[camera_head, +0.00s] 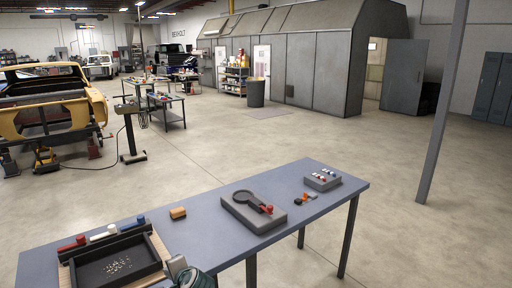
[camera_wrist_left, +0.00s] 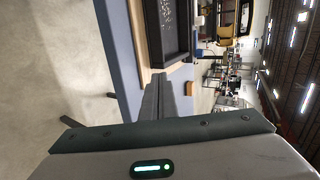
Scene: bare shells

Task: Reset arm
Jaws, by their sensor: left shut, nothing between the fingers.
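My left gripper (camera_head: 176,263) shows at the bottom edge of the head view, beside the right front corner of a black tray (camera_head: 158,267). In the left wrist view its two fingers (camera_wrist_left: 158,98) lie together, shut and empty. The view there is turned on its side, with the black tray (camera_wrist_left: 184,48) and its small pale bits beyond the fingertips. I cannot tell whether the fingers touch the tray. My right gripper is in neither view.
The blue-grey table (camera_head: 215,232) also holds a grey block with a round black tool (camera_head: 243,217), a grey block with small pegs (camera_head: 322,184), an orange-brown block (camera_head: 178,213) and red, white and blue cylinders (camera_head: 104,235) behind the tray. Open floor lies beyond.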

